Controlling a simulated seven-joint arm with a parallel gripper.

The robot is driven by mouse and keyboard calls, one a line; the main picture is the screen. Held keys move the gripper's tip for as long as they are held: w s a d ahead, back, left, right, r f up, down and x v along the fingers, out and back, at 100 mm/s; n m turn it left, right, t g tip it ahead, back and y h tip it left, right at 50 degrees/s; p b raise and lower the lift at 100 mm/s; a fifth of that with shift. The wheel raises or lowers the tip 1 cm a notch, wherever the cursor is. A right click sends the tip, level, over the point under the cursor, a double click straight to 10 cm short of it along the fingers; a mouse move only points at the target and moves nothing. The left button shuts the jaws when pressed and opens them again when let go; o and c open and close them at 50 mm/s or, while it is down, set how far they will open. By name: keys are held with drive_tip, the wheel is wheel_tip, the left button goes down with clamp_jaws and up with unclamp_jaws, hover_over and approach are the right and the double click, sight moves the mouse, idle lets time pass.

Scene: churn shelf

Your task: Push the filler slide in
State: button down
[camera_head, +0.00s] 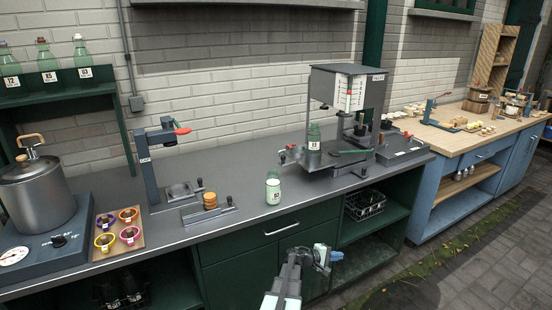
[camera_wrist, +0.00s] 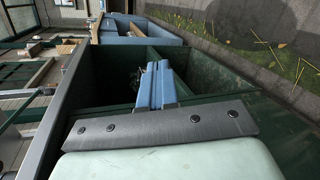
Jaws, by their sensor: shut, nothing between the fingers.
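The filler (camera_head: 346,88) stands on the dark counter, a grey box on a post with a white scale and a red mark on its front. A green bottle labelled 83 (camera_head: 314,138) stands at its left side on the filler's base. A red-tipped handle (camera_head: 286,154) sticks out left of that bottle, and a green bar (camera_head: 350,152) lies across the base. I cannot tell which part is the slide. My gripper (camera_head: 337,257) is below and in front of the counter edge, away from the filler. Its blue fingers (camera_wrist: 156,88) are shut and empty in the wrist view.
A small bottle with white contents (camera_head: 273,188) stands near the counter's front edge, left of the filler. A capping press (camera_head: 160,160) and a small block with discs (camera_head: 210,203) stand further left. A wire crate (camera_head: 365,204) sits on the open shelf below.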

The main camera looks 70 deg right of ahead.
drive_tip(key=s+d+r+m+g, duration=0.1)
drive_tip(key=s+d+r, duration=0.1)
drive_tip(key=s+r, duration=0.35)
drive_tip(key=s+d+r+g, duration=0.2)
drive_tip(key=s+r, duration=0.1)
drive_tip(key=s, duration=0.6)
drive_tip(key=w+d+r+m+t, duration=0.1)
drive_tip(key=w+d+r+m, duration=0.2)
drive_tip(key=w+d+r, duration=0.45)
drive_tip(key=w+d+r+m+t+y, duration=0.1)
drive_tip(key=w+d+r+m+t, duration=0.15)
drive_tip(key=w+r, duration=0.7)
drive_tip(key=w+d+r+m+t, duration=0.1)
drive_tip(key=w+d+r+t, duration=0.15)
drive_tip(key=w+r, duration=0.65)
drive_tip(key=w+a+r+n+t, duration=0.1)
drive_tip(key=w+a+r+t, duration=0.15)
drive_tip(key=w, duration=0.95)
drive_tip(key=w+a+r+n+t, duration=0.15)
drive_tip(key=w+t, duration=0.25)
drive_tip(key=w, duration=0.9)
drive_tip(key=s+d+f+y, duration=0.1)
drive_tip(key=s+d+f, duration=0.4)
drive_tip(key=d+f, duration=0.2)
drive_tip(key=shift+d+f+m, duration=0.35)
drive_tip(key=shift+d+m, duration=0.05)
